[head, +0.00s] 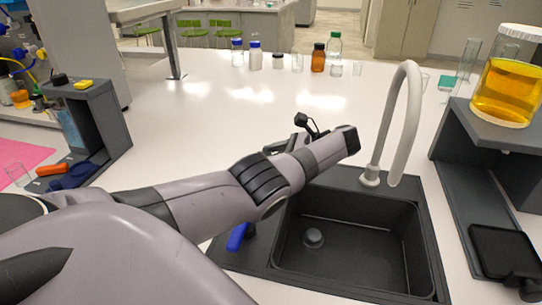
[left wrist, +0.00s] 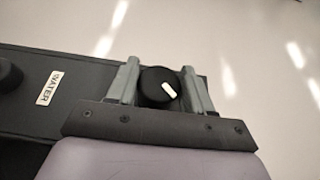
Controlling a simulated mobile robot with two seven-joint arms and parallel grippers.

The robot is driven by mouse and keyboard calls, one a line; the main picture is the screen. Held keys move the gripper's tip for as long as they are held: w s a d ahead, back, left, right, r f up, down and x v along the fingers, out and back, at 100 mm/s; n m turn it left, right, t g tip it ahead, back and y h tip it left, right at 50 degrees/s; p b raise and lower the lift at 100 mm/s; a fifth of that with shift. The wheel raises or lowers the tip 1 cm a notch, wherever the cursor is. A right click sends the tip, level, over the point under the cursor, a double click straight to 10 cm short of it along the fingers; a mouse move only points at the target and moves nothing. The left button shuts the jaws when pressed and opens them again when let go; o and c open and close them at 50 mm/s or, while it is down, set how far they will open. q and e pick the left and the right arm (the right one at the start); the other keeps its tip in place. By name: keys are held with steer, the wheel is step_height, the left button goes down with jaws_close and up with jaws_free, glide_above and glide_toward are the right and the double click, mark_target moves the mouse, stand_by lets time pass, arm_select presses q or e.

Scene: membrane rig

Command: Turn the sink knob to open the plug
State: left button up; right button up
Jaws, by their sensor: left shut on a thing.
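The black round sink knob (left wrist: 159,87), with a white pointer mark, sits on the dark sink rim (left wrist: 95,70) in the left wrist view. My left gripper (left wrist: 161,68) has one grey finger on each side of the knob and is shut on it. The pointer slants from upper left to lower right. In the head view my left arm reaches over the back left of the black sink (head: 345,280) and hides the knob and most of the gripper. The round plug (head: 313,237) is on the basin floor; I cannot tell whether it is raised. My right gripper is not in view.
A grey faucet (head: 409,100) rises behind the sink. A label reading WATER (left wrist: 49,88) lies left of the knob, near another dark knob (left wrist: 8,75). A blue object (head: 237,237) is at the sink's left edge. A shelf with a yellow-liquid jar (head: 506,92) stands right. Bottles (head: 318,58) stand behind.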

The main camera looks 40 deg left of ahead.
arm_select(q)
steer(key=shift+s+a, duration=0.1)
steer(key=o, duration=1)
steer(key=shift+r+p, duration=0.4)
steer(key=shift+r, duration=0.35)
steer(key=shift+r+p, duration=0.3)
steer(key=shift+r, duration=0.3)
steer(key=shift+w+d+r, duration=0.1)
steer(key=shift+r, duration=0.35)
steer(key=shift+w+d+r, duration=0.1)
steer(key=shift+r, duration=0.3)
steer(key=shift+s+a+r, duration=0.1)
steer(key=shift+s+r, duration=0.05)
steer(key=shift+r, duration=0.5)
step_height(320, 180, up, 14)
steer(key=shift+a+r, duration=0.1)
steer(key=shift+r, duration=0.05)
